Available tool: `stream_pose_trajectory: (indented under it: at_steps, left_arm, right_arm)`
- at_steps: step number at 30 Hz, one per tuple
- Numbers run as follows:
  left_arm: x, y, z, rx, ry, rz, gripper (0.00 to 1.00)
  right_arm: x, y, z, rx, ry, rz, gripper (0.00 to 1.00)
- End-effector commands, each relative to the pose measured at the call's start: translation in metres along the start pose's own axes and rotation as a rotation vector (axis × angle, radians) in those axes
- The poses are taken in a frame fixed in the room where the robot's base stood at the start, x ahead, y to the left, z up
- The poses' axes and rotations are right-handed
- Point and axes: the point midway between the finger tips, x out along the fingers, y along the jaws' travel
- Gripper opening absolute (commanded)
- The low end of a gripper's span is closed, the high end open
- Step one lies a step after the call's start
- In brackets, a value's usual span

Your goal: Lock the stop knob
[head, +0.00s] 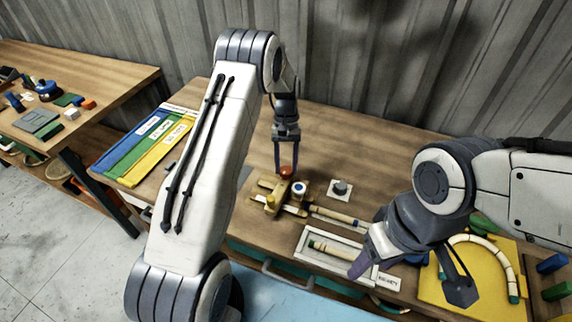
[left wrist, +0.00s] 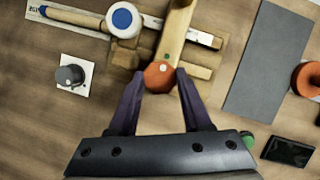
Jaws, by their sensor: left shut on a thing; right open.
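The stop knob, an orange-red round knob (head: 287,172) with a small pale mark on top, sits on a wooden jig (head: 294,209) on the bench. My left gripper (head: 286,168) points down over the jig with its fingers on either side of the knob. In the left wrist view the knob (left wrist: 159,76) is between the two fingertips (left wrist: 160,80), and they are shut on it. A white knob with a blue top (head: 299,188) stands beside it on the jig. My right gripper (head: 410,280) is open and empty above the front right of the bench.
A grey dial on a white plate (head: 340,188) sits right of the jig. A tray (head: 309,233) with a rattan stick and a yellow board (head: 430,289) with a bent rattan piece lie near my right gripper. Coloured boards (head: 146,146) lie at left.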

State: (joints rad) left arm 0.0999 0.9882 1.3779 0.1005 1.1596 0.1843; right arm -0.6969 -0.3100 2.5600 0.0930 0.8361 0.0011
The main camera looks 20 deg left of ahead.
Motion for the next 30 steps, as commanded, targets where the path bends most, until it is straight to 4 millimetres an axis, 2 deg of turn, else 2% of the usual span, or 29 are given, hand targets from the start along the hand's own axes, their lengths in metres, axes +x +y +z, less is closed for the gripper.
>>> stream_pose_trajectory:
  at_steps: [6,7,9,21,26,30]
  left_arm:
    - [-0.001,0.000,0.000,0.001,0.001,0.000,0.00]
    - [-0.001,0.000,0.000,0.001,0.001,0.000,0.52]
    - [-0.001,0.000,0.000,0.001,0.001,0.000,0.79]
    - [-0.005,0.000,-0.001,-0.001,0.002,0.001,0.79]
    - [-0.028,0.000,-0.002,-0.001,0.006,0.002,0.79]
    - [-0.057,0.000,-0.002,-0.001,0.007,0.002,0.79]
  right_arm:
    - [0.000,0.000,0.000,0.000,0.000,0.000,0.60]
    - [0.000,0.000,0.000,0.000,0.000,0.000,0.60]
    - [0.000,0.000,0.000,0.000,0.000,0.000,0.60]
    - [0.002,0.000,0.000,0.000,0.000,0.000,0.60]
    - [0.011,0.001,0.001,0.000,0.000,0.000,0.60]
    - [0.018,0.001,0.001,-0.001,0.000,0.000,0.60]
